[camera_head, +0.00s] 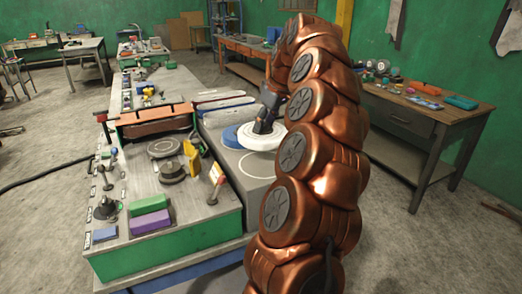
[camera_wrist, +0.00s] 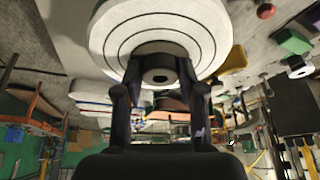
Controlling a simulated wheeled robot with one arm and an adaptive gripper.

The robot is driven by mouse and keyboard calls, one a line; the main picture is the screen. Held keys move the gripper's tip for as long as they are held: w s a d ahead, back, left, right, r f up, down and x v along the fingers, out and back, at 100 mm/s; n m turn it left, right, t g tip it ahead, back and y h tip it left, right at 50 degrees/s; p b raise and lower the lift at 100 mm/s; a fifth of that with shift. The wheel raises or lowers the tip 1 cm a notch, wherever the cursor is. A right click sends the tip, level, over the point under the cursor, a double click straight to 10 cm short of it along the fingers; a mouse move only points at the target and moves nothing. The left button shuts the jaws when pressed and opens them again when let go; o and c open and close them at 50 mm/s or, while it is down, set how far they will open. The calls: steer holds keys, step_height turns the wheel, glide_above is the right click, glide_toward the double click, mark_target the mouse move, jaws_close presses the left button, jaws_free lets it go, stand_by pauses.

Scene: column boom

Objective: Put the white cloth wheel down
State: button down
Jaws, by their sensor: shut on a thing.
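The white cloth wheel (camera_head: 262,141) is a pale round disc over the grey bench top in the head view. My gripper (camera_head: 265,122) reaches down onto its middle from above. In the wrist view the wheel (camera_wrist: 112,28) shows stitched rings and a dark hub (camera_wrist: 160,75). My gripper's fingers (camera_wrist: 159,80) are shut on that hub, one on each side. A white circle outline (camera_head: 250,178) is marked on the grey surface in front of the wheel. I cannot tell whether the wheel touches anything beneath it.
A blue disc (camera_head: 230,137) lies just left of the wheel, partly behind it. Long cloth-like bars (camera_head: 222,102) lie behind. The left bench holds a yellow part (camera_head: 192,160), a purple block (camera_head: 149,204) and a green block (camera_head: 150,222). A wooden table (camera_head: 425,115) stands right.

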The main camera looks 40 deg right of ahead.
mark_target(277, 136)
steer(key=shift+f+p, duration=0.9)
steer(key=shift+f, duration=3.3)
steer(key=shift+f, duration=0.15)
steer(key=c, duration=0.7)
jaws_free()
steer(key=shift+s+r, duration=0.1)
steer(key=shift+r, duration=0.1)
steer(key=b+v, duration=0.3)
steer(key=v, duration=0.8)
steer(key=shift+s+a+r, duration=0.15)
steer(key=shift+s+r, duration=0.05)
steer(key=shift+r, duration=0.15)
